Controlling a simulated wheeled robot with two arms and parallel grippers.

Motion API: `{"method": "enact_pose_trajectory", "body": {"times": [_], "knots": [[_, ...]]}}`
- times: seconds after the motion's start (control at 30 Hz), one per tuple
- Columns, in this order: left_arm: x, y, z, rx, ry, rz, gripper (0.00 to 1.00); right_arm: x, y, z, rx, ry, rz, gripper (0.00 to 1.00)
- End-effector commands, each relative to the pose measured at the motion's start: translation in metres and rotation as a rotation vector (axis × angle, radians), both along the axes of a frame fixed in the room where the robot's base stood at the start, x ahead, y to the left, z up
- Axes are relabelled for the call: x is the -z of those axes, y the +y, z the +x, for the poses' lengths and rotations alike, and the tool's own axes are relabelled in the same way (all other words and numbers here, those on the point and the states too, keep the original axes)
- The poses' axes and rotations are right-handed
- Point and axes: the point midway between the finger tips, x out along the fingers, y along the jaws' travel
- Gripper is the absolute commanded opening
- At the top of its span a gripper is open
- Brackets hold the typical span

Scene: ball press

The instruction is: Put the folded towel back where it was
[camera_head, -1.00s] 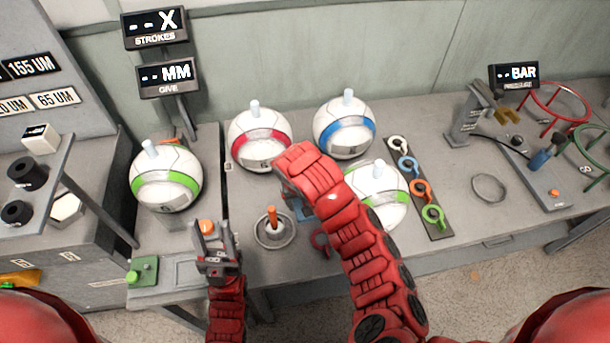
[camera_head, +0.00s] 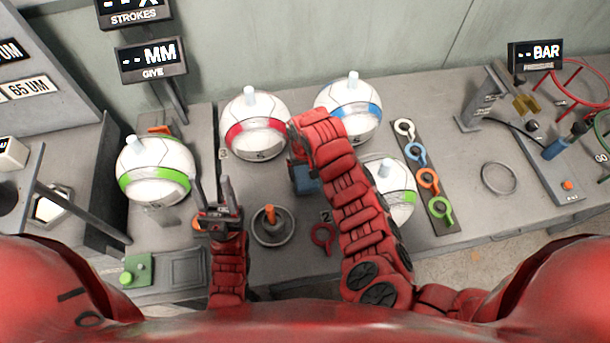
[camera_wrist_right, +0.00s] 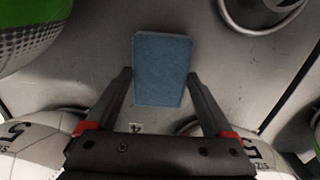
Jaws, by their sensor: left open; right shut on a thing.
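The folded blue towel (camera_wrist_right: 162,70) is held between the two fingers of my right gripper (camera_wrist_right: 161,78) in the right wrist view. In the head view the towel (camera_head: 308,181) shows only partly below my right gripper (camera_head: 300,158), whose wrist hides much of it. It is over the bench between the red-banded ball and the green-banded ball on the right; I cannot tell whether it touches the bench. My left gripper (camera_head: 212,192) is open and empty, left of the orange-handled round dish.
Balls with red (camera_head: 256,124), blue (camera_head: 348,110) and green (camera_head: 393,190) bands stand around my right gripper. Another green-banded ball (camera_head: 155,171) is at left. The orange-handled dish (camera_head: 271,226) and a strip of coloured rings (camera_head: 425,178) are nearby.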

Motion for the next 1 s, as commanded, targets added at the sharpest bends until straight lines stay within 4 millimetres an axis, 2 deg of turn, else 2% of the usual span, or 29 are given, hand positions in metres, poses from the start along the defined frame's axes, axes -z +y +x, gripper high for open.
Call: {"method": "enact_pose_trajectory", "body": {"times": [0.3,0.67,0.7,0.73,0.77,1.0], "knots": [[-0.007,0.000,0.000,0.000,0.000,0.000,0.50,0.029,0.000,-0.001,-0.001,0.000,-0.001,0.32],[-0.003,0.000,0.000,0.000,0.000,0.000,0.50,0.034,0.000,0.000,-0.001,-0.002,-0.002,0.32],[-0.004,0.000,0.000,0.000,0.000,0.000,0.50,0.033,0.000,0.000,-0.002,-0.002,-0.002,0.94],[-0.005,0.000,0.000,0.000,0.000,0.000,0.50,0.033,0.000,0.000,-0.002,-0.002,-0.002,0.99],[-0.005,0.000,0.000,0.000,0.000,0.000,0.50,0.032,0.000,0.000,-0.002,-0.002,-0.002,1.00],[-0.006,0.000,0.000,0.000,0.000,0.000,0.50,0.031,0.000,0.000,-0.002,-0.002,-0.001,1.00]]}}
